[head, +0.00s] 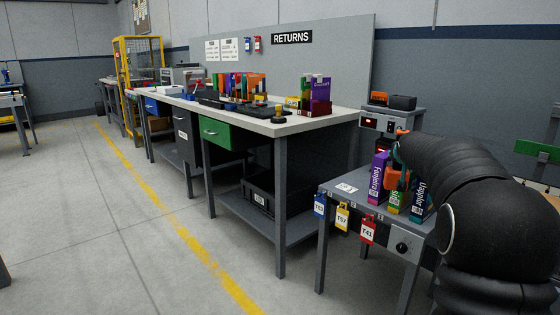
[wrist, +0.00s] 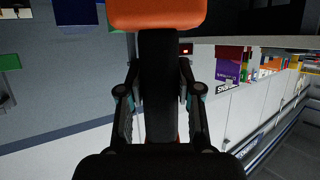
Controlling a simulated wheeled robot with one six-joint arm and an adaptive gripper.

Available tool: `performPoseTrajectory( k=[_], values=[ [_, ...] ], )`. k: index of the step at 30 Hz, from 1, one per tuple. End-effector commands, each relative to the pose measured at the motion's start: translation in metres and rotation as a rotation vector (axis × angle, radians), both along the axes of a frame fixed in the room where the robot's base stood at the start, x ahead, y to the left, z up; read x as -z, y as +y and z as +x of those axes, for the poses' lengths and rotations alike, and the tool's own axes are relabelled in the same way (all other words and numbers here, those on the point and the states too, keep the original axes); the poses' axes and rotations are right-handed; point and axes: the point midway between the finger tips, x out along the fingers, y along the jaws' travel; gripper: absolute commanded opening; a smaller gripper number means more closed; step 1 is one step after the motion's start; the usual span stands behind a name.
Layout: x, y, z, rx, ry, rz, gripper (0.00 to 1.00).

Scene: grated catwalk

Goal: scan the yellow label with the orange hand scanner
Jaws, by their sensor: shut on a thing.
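The yellow label (head: 342,217), marked T57, hangs from the front edge of a small grey table (head: 338,187) in the head view, between a blue and a red label. My gripper (wrist: 158,95) is shut on the scanner's black handle in the wrist view, with the orange head (wrist: 155,12) beyond the fingers. In the head view my arm mostly hides the gripper. I cannot make out the yellow label in the wrist view.
A blue label (head: 319,205) and a red label (head: 368,231) hang on either side. A dial box (head: 403,245) is under the table's right front. A long workbench (head: 285,128) stands left; floor in front is clear.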

Motion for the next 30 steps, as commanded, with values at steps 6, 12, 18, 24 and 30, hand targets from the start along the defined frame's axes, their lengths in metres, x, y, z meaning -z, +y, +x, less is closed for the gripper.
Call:
performPoseTrajectory(
  k=[6,12,18,24,30],
  values=[
    [0.047,0.034,0.006,-0.065,0.0,0.001,0.0],
    [0.068,0.05,0.007,-0.092,-0.002,0.001,0.0],
    [0.073,0.053,0.006,-0.098,-0.001,-0.003,0.0],
    [0.078,0.057,0.007,-0.102,-0.002,-0.004,0.0],
    [0.088,0.064,0.006,-0.116,-0.001,0.002,0.0]
  ],
)
